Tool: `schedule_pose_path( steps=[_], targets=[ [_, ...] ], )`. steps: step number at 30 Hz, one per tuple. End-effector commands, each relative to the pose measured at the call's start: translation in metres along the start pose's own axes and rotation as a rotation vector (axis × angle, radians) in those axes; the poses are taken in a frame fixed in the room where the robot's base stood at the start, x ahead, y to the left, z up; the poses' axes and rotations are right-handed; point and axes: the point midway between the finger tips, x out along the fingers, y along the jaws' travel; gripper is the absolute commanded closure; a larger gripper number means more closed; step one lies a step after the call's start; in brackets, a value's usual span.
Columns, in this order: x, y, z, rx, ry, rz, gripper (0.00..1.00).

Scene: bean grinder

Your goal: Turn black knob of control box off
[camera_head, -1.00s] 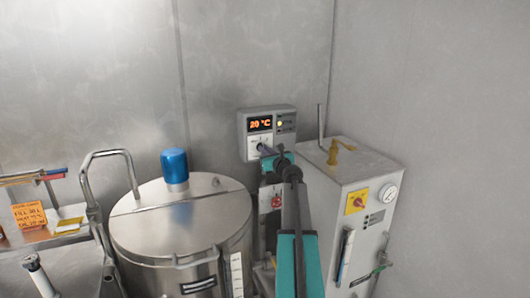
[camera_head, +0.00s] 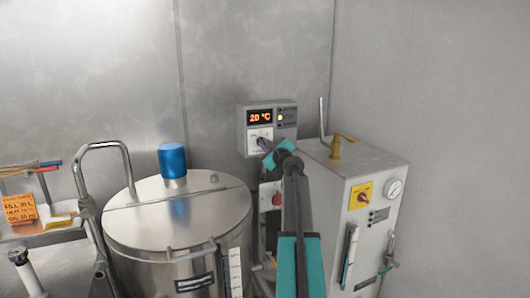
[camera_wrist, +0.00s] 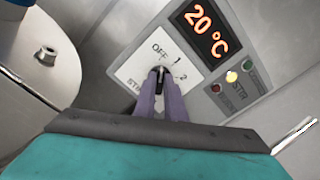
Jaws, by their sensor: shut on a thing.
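The control box (camera_head: 268,127) hangs on the back wall, with an orange display reading 20 °C. Its white dial plate (camera_wrist: 158,65) shows OFF, 1, 2 and a partly hidden label beginning ST. The black knob (camera_wrist: 160,72) is in the middle of that plate. My gripper (camera_wrist: 161,84) is shut on the knob, one purple finger on each side. In the head view my gripper (camera_head: 263,145) meets the lower left part of the box. The knob's pointer direction is hard to tell. A yellow lamp (camera_wrist: 232,77) is lit; the green and red ones look dim.
A steel kettle (camera_head: 178,225) with a blue motor (camera_head: 172,160) stands left of my arm. A white cabinet (camera_head: 352,190) with a yellow valve handle, red switch and gauge stands close on the right. A trolley (camera_head: 40,225) is at far left.

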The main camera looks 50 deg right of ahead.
Motion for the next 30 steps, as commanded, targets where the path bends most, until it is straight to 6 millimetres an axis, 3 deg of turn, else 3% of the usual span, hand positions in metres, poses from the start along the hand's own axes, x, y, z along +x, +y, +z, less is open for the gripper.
schedule_pose_path(
  steps=[10, 23, 24, 27, 30],
  targets=[
    [0.0000, 0.0014, -0.0011, -0.123, 0.000, 0.001, 1.00],
    [-0.0001, 0.0009, -0.0001, -0.137, 0.001, 0.001, 1.00],
    [-0.0001, 0.0010, -0.0001, -0.137, 0.001, 0.001, 0.88],
    [0.0000, 0.0010, -0.0001, -0.136, 0.000, 0.001, 0.71],
    [0.0000, 0.0010, 0.0000, -0.135, 0.000, 0.001, 0.71]
  ],
)
